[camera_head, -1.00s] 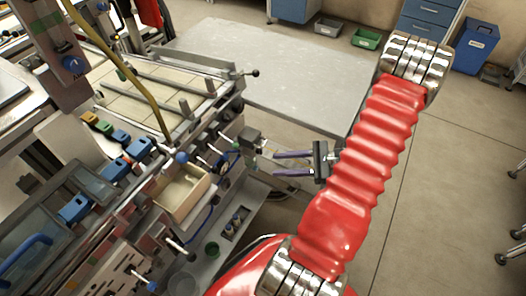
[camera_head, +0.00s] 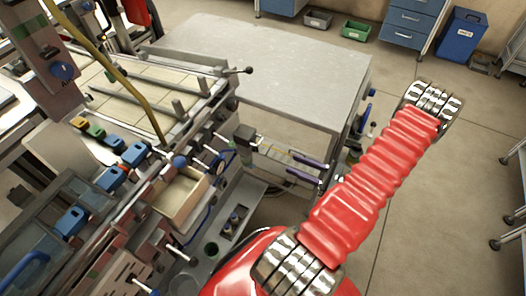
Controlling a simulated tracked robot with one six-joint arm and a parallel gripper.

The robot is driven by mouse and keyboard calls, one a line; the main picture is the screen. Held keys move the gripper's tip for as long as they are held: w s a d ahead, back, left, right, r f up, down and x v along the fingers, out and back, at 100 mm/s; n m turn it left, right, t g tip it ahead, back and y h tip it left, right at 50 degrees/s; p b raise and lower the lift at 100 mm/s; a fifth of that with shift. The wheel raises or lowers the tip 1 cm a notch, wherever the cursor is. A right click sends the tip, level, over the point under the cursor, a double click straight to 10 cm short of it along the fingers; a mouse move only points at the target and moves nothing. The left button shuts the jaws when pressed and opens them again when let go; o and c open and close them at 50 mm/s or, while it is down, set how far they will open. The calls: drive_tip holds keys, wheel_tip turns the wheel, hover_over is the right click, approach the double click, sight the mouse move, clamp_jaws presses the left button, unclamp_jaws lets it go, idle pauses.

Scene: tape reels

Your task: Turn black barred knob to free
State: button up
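My gripper (camera_head: 290,163) is right of the machine's front edge. Its two purple fingers point left, spread apart with nothing visible between them, and its back end is hidden behind my red arm. A rod with a small black ball end (camera_head: 248,70) sticks out from the machine's upper right corner, apart from the gripper. A dark block (camera_head: 245,134) juts from the machine's side, left of the fingertips. I cannot tell which part is the black barred knob; no bar or marking is readable at this size.
The machine (camera_head: 150,150) fills the left, with white-tipped levers and an open tan box (camera_head: 183,197) along its side. A grey table (camera_head: 270,70) stands behind the gripper. Blue drawers (camera_head: 411,20) and a blue bin (camera_head: 462,33) are farther back.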

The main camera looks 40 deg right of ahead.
sight(256, 149)
drive_tip(key=x, duration=1.3)
drive_tip(key=shift+w+a, duration=0.2)
drive_tip(key=shift+w, duration=0.1)
drive_tip(key=shift+c, duration=0.2)
clamp_jaws()
